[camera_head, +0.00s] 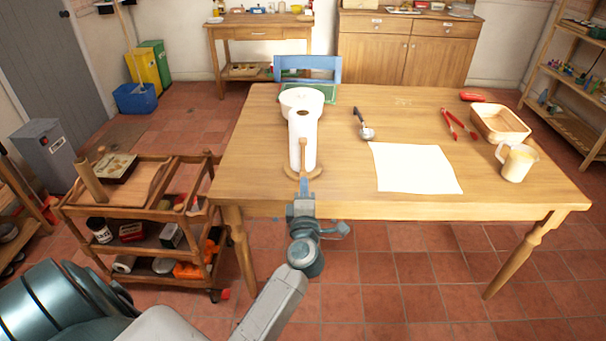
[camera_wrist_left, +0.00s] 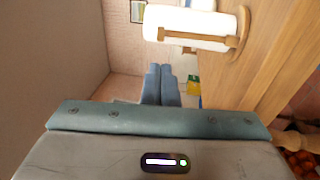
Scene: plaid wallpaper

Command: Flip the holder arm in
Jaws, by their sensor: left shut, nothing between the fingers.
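A white paper roll (camera_head: 305,128) stands upright on a round wooden base (camera_head: 290,171) at the table's near left edge. In the left wrist view the roll (camera_wrist_left: 190,20) appears sideways, with the wooden base (camera_wrist_left: 243,28) at its right end. A thin wooden holder arm (camera_wrist_left: 200,37) runs along the roll's side, close to it; I cannot tell whether it touches. My left gripper (camera_head: 304,184) is shut and empty, just in front of the base at the table edge. Its closed fingertips (camera_wrist_left: 160,70) show apart from the arm in the wrist view. My right gripper is out of view.
The wooden table (camera_head: 345,200) holds a ladle (camera_head: 364,127), white paper (camera_head: 415,167), red tongs (camera_head: 458,124), a wooden tray (camera_head: 498,122) and a cream jug (camera_head: 517,161) to the right. A white round-topped object (camera_head: 300,97) is behind the roll. A wooden cart (camera_head: 140,220) stands left.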

